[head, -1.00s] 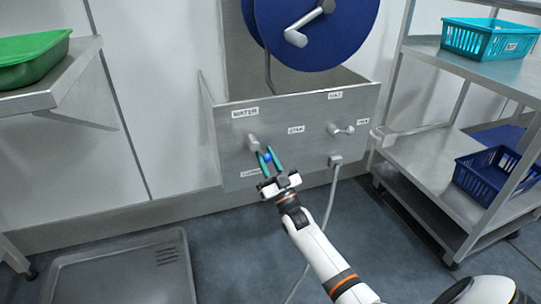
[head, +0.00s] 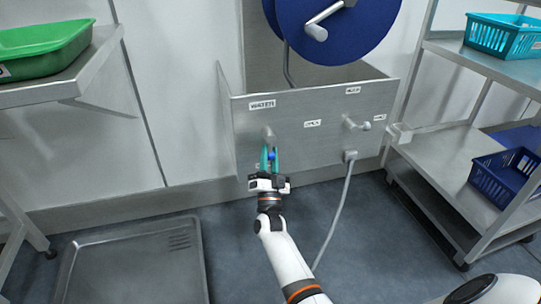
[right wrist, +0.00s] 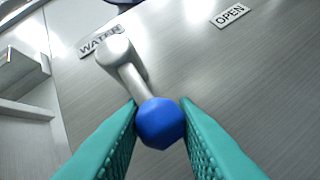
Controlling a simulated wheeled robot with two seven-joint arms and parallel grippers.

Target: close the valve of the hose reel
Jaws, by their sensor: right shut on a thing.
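The water valve (head: 268,132) of the hose reel sits on the steel panel under the WATER label (head: 262,104). Its grey lever (right wrist: 133,80) hangs straight down the panel from the pivot and ends in a blue ball knob (right wrist: 160,123). My right gripper (head: 272,155) is shut on the blue knob, with a teal finger on each side. The OPEN label (head: 312,123) is to the right of the lever and also shows in the right wrist view (right wrist: 230,15). My left gripper is not in view.
The blue hose reel (head: 335,25) is above the panel. A second valve (head: 357,124) and a grey hose (head: 333,215) are to the right. A steel rack with blue baskets (head: 505,180) stands at right. A shelf with a green tub (head: 45,48) is at left.

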